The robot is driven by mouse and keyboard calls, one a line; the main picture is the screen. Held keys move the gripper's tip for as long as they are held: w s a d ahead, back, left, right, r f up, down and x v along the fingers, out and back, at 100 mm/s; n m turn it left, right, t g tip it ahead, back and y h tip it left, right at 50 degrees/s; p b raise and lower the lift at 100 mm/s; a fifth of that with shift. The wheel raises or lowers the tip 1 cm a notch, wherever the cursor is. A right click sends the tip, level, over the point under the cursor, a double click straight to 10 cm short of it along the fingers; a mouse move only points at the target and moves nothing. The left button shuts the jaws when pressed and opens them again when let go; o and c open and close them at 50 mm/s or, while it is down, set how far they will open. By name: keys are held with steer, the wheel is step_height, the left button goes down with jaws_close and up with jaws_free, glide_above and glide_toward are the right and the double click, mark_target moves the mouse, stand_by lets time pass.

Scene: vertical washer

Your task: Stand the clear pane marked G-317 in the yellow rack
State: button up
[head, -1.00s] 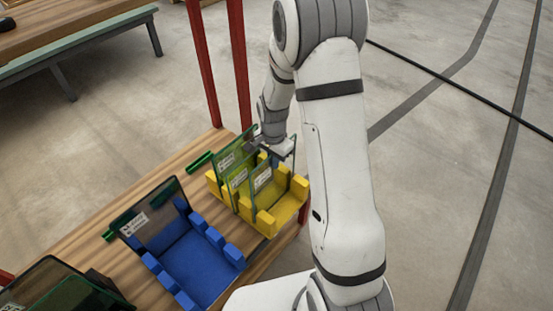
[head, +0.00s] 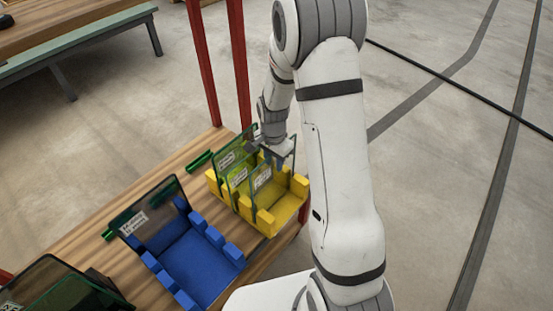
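The yellow rack (head: 276,219) stands at the right end of the wooden table. Clear panes with green edges and white labels stand upright in it, one with its label near the front (head: 262,179) and others behind to the left (head: 226,160). The labels are too small to read, so I cannot tell which pane is G-317. My gripper (head: 276,166) is over the rack, fingers pointing down close to the panes' top edges. Whether its fingers are apart or closed on a pane edge is too small to tell.
A blue rack (head: 200,270) with a dark tinted pane (head: 150,215) stands left of the yellow one. Another dark pane (head: 50,285) is at the lower left. Red posts (head: 238,70) rise behind the table. Green bars (head: 199,160) lie near the racks.

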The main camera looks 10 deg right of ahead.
step_height(320, 180, up, 8)
steer(key=shift+f, duration=0.1)
stand_by(0.4)
step_height(320, 180, up, 10)
steer(key=p, duration=0.7)
stand_by(0.5)
stand_by(0.3)
steer(key=s+r+n+t, duration=0.1)
steer(key=s+r+n, duration=0.4)
steer(key=s, duration=0.5)
steer(key=s+d+r+n+t, duration=0.1)
steer(key=s+r+n, duration=0.4)
steer(key=s+r, duration=0.3)
steer(key=shift+s+n+t, duration=0.4)
steer(key=shift+s, duration=1.25)
